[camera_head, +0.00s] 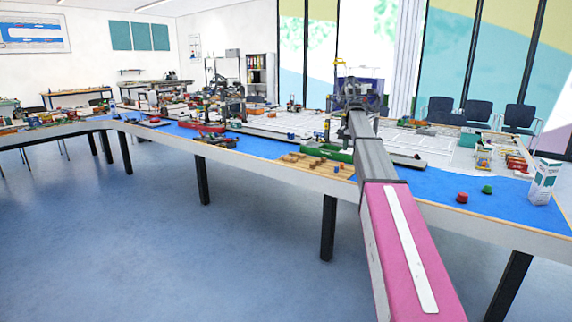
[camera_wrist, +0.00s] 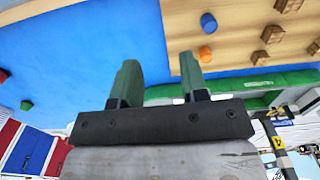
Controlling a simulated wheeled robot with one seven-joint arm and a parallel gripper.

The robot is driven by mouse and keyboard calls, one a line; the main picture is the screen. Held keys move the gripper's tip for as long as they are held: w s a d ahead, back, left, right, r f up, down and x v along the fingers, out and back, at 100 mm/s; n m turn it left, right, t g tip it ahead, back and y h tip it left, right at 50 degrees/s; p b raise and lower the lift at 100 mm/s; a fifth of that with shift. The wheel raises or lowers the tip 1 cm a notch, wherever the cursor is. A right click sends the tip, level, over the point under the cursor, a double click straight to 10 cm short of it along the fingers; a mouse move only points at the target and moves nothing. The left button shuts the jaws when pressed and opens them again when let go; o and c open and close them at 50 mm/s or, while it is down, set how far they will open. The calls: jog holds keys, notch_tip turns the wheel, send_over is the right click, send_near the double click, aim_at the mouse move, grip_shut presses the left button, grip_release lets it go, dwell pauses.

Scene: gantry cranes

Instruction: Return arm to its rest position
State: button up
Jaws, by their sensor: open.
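My arm, pink with a white stripe and then grey, reaches forward over the table (camera_head: 420,186) in the head view. Its far end is above the model harbour, and my gripper's fingers cannot be made out there. In the wrist view my gripper (camera_wrist: 159,72) shows two green fingers, spread apart. Nothing is between them. Behind the fingertips lie a blue surface and a wooden board (camera_wrist: 232,32).
The board carries a blue cylinder (camera_wrist: 208,22), an orange cylinder (camera_wrist: 205,54) and several wooden blocks. A green boat (camera_head: 325,149) is beside it. A red piece (camera_head: 462,197), a green piece (camera_head: 487,189) and a white carton (camera_head: 543,183) stand at the right.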

jog(key=s+a+f+n, duration=0.2)
jog(key=s+a+f, duration=0.2)
jog(key=s+f, duration=0.75)
jog(key=s+a+f+n, duration=0.1)
jog(key=s+a+f, duration=0.1)
jog(key=s+f, duration=0.6)
jog(key=s+a+f+n, duration=0.2)
jog(key=s+f, duration=0.6)
jog(key=s, duration=0.7)
jog(key=s+a+f+n, duration=0.2)
jog(key=s+f, duration=0.6)
jog(key=s, duration=0.4)
jog(key=shift+a+f, duration=0.4)
jog(key=shift+a, duration=0.4)
